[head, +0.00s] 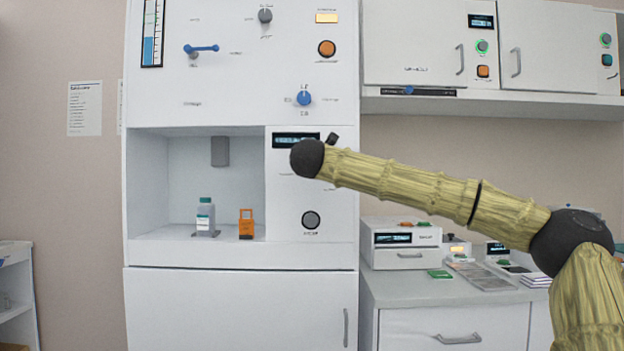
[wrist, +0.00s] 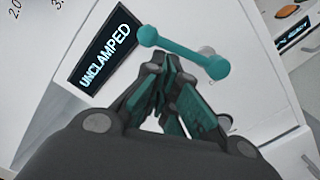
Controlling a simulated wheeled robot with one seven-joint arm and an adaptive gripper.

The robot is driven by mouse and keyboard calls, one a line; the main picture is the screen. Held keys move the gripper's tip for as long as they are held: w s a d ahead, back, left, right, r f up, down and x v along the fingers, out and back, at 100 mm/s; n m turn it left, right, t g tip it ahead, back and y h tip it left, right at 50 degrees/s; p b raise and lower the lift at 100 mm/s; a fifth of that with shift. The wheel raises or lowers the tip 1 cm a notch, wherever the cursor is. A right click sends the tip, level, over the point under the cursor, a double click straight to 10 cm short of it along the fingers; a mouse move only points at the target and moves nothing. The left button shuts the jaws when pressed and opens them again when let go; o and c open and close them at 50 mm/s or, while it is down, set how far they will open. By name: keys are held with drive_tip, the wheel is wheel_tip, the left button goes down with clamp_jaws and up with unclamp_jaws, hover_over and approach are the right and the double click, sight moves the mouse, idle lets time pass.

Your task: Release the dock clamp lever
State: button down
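A teal lever (wrist: 183,52), a bar with round knobs at both ends, sits on a white panel in the wrist view. A dark display (wrist: 105,55) beside it reads "UNCLAMPED". My gripper (wrist: 164,66) has its fingertips drawn together just below the bar. I see nothing clearly between the fingers, and I cannot tell whether they touch the lever. In the head view, my arm's dark end covers part of the cabinet panel below a small display (head: 291,140). My fingers and the teal lever cannot be made out there.
An orange-tagged block (head: 246,225) and a grey bottle (head: 205,215) stand in the open bay at left. A blue lever (head: 201,48) and several knobs are above. A counter (head: 440,291) with small instruments is at right. A "READY" display (wrist: 296,36) shows in the wrist view.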

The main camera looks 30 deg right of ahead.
drive_tip(key=shift+s+d+r+m+b, duration=0.45)
drive_tip(key=shift+d+r+m+b, duration=0.3)
drive_tip(key=shift+b, duration=1.25)
drive_tip(key=shift+d, duration=0.1)
drive_tip(key=s+a+b, duration=0.1)
drive_tip(key=s+a, duration=0.6)
drive_tip(key=a, duration=0.2)
drive_tip(key=shift+a, duration=0.2)
